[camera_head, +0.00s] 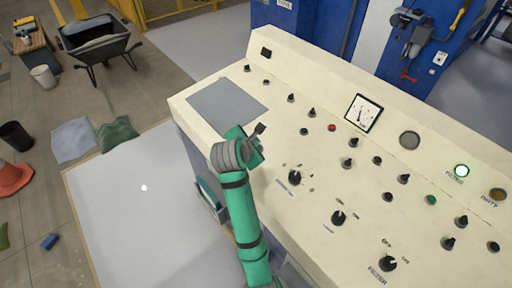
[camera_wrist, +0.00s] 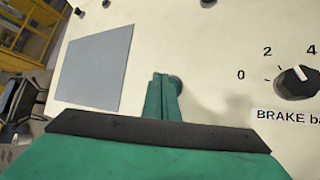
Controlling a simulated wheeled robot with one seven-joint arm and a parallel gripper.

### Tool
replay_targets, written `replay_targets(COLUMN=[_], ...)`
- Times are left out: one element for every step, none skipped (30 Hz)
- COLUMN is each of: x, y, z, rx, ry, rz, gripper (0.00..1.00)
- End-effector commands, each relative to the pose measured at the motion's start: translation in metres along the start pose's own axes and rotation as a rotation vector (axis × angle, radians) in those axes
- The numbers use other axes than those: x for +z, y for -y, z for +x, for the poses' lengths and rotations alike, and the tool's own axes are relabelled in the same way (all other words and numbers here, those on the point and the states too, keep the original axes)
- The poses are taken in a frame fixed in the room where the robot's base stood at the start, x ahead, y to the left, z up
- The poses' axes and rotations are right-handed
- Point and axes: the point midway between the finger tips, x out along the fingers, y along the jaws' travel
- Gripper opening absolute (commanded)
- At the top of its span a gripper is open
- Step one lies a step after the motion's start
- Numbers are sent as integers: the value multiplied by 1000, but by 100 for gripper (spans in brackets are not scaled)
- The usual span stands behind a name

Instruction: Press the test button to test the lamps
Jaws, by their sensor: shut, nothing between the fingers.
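A cream control panel (camera_head: 300,85) carries several knobs, buttons and lamps. My gripper (camera_head: 250,146) is over its left front part, beside the grey plate (camera_head: 228,105). In the wrist view my green gripper fingers (camera_wrist: 162,98) are shut and empty. A dark round button (camera_wrist: 177,84) shows partly behind the fingertips; I cannot tell whether they touch it. No label marks a test button legibly. The green filter lamp (camera_head: 461,171) is lit. The amber dirty lamp (camera_head: 497,195) looks unlit.
A brake knob (camera_wrist: 298,82) stands right of my fingers. A filter switch (camera_head: 388,263), a red button (camera_head: 332,128), a green button (camera_head: 431,200) and a gauge (camera_head: 363,113) are on the panel. A wheelbarrow (camera_head: 97,45) and orange cone (camera_head: 14,177) stand on the floor at left.

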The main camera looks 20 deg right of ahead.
Motion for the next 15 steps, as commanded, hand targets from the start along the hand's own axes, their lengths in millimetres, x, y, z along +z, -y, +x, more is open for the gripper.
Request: replay_targets(x=[0,0,1,1,2,2,2,2,2,3,4,5,6,8,9], y=[0,0,1,1,1,2,2,2,2,2,3,4,5,6,6], z=[0,0,0,0,1,1,1,1,1,1,1,2,2,3,3], rx=[0,0,-1,-1,-2,-2,-2,-2,-3,-3,-4,-5,-7,-8,-10], ry=[0,0,1,1,1,2,2,2,2,3,3,4,6,7,8], rz=[0,0,1,2,2,2,3,3,3,3,4,6,7,9,11], gripper=[0,0,0,0,0,0,0,0,0,0,0,0,0,0,0])
